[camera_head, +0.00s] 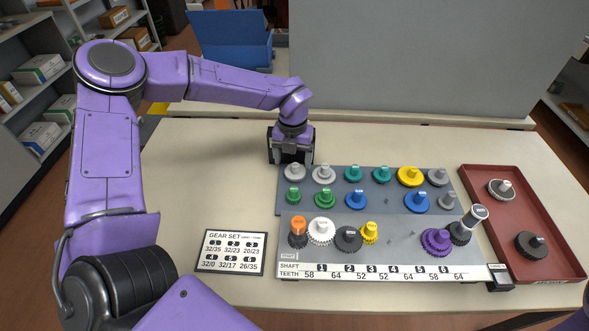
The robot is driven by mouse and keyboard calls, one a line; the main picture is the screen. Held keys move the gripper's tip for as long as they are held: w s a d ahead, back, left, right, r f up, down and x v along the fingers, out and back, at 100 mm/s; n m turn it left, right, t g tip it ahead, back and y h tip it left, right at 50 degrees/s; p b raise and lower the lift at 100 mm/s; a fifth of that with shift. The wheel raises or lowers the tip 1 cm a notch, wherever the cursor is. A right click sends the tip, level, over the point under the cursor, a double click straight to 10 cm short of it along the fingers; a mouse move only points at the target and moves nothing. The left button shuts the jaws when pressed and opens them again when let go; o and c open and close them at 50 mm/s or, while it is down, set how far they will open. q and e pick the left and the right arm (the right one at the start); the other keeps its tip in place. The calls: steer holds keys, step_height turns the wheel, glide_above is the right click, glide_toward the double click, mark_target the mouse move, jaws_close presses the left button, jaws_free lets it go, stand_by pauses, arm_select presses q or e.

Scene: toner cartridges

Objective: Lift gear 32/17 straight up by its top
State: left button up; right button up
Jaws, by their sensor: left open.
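My left gripper (291,158) points down at the back left corner of the grey gear board (385,203). It is open, with its fingers close behind or above a light grey gear (294,173). I cannot tell whether they touch it. Labels on the gears are too small to read, so I cannot tell which one is 32/17. The back row also has another light grey gear (323,174), teal gears (353,174), a yellow gear (410,177) and a grey gear (437,177). My right gripper is not in view.
Green and blue gears (357,201) stand in the middle row. Orange, white, black, yellow and purple gears (436,241) stand on the front shaft strip. A red tray (512,251) with two gears is at right. A gear set card (231,252) lies at left.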

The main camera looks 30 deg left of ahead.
mark_target(295, 165)
arm_select(q)
steer(key=f, duration=0.1)
steer(key=w+f, duration=0.1)
steer(key=f, duration=0.1)
steer(key=f+p, duration=0.1)
steer(key=f, duration=0.1)
steer(key=shift+w+f, duration=0.1)
steer(key=shift+w, duration=0.3)
steer(key=shift+s+f, duration=0.1)
steer(key=shift+f, duration=0.05)
steer(key=shift+s+r, duration=0.2)
steer(key=shift+s, duration=0.05)
steer(key=c, duration=0.8)
